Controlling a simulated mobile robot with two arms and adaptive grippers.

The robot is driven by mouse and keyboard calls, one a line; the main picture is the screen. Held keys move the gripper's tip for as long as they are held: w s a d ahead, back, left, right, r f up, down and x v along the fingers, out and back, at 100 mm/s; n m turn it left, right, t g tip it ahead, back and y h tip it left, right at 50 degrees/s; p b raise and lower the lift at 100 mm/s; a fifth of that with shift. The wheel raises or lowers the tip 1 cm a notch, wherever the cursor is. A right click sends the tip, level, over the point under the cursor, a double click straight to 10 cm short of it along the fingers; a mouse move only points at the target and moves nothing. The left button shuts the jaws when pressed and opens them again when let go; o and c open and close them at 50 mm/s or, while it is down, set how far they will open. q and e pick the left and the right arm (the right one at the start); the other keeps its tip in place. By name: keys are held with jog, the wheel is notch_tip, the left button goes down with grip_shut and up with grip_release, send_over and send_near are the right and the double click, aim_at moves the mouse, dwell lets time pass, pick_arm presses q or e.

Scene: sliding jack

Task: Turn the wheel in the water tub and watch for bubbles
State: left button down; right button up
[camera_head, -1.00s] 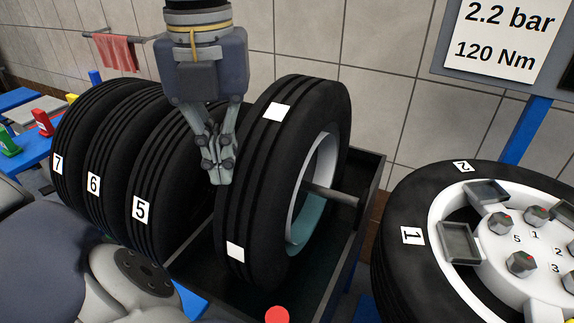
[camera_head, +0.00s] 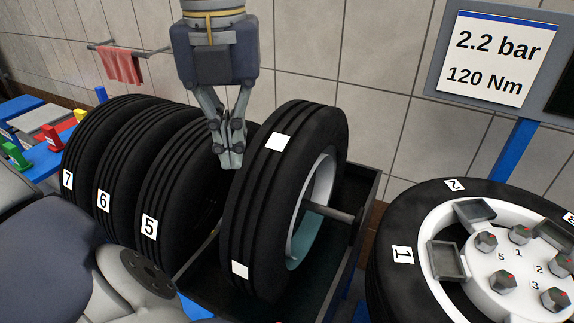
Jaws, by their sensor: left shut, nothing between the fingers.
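The wheel (camera_head: 255,215) stands upright on a horizontal axle in the dark water tub (camera_head: 371,186). It has a black tyre with blank white patches and a pale rim. Bluish-green water shows low inside the rim, and I see no clear bubbles. My left gripper (camera_head: 232,160) points down from above, shut and empty, at the upper left side of the tyre. I cannot tell whether its tips touch the tread. My right gripper is not in view.
Tyres marked 5 (camera_head: 180,170), 6 and 7 stand close on the left. A sign (camera_head: 497,55) reads 2.2 bar, 120 Nm. A red towel (camera_head: 122,65) hangs at the wall.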

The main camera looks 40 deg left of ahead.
pick_arm(q)
jog(key=p, duration=0.7)
send_over(295, 118)
jog(key=shift+w+f, duration=0.1)
jog(key=shift+f+b, duration=0.1)
jog(key=shift+b, duration=0.2)
